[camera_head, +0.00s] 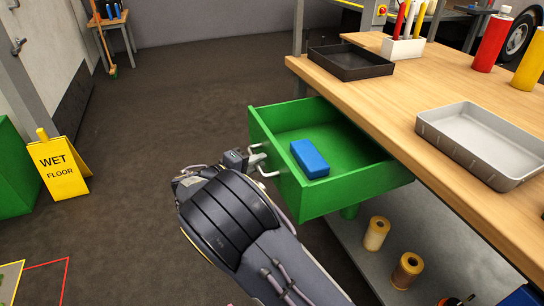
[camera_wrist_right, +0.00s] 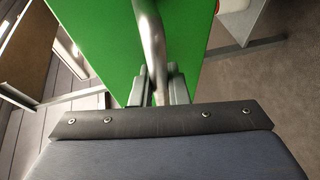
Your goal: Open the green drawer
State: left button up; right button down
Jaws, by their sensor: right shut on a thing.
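The green drawer (camera_head: 343,190) hangs under the wooden workbench and stands pulled well out, with its inside in view. A blue block (camera_head: 310,158) lies inside it near the front. The drawer's silver handle (camera_head: 266,173) is on its front panel, at the left in the head view. My right gripper (camera_head: 257,160) is at the handle. In the right wrist view, the gripper's fingers (camera_wrist_right: 160,86) are shut around the handle bar (camera_wrist_right: 151,40), with the green drawer front (camera_wrist_right: 110,45) behind it. My left gripper is not in view.
The workbench top (camera_head: 405,92) holds a dark tray (camera_head: 350,61), a grey metal tray (camera_head: 480,143) and red and yellow bottles. Rolls (camera_head: 376,233) stand on the lower shelf. A yellow wet floor sign (camera_head: 59,168) stands at left. The floor left of the drawer is clear.

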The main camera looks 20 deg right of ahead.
jog(key=shift+a, duration=0.55)
jog(key=c, duration=1.7)
grip_release()
jog(key=p+v, duration=0.2)
jog(key=v, duration=0.6)
jog(key=shift+f, duration=0.15)
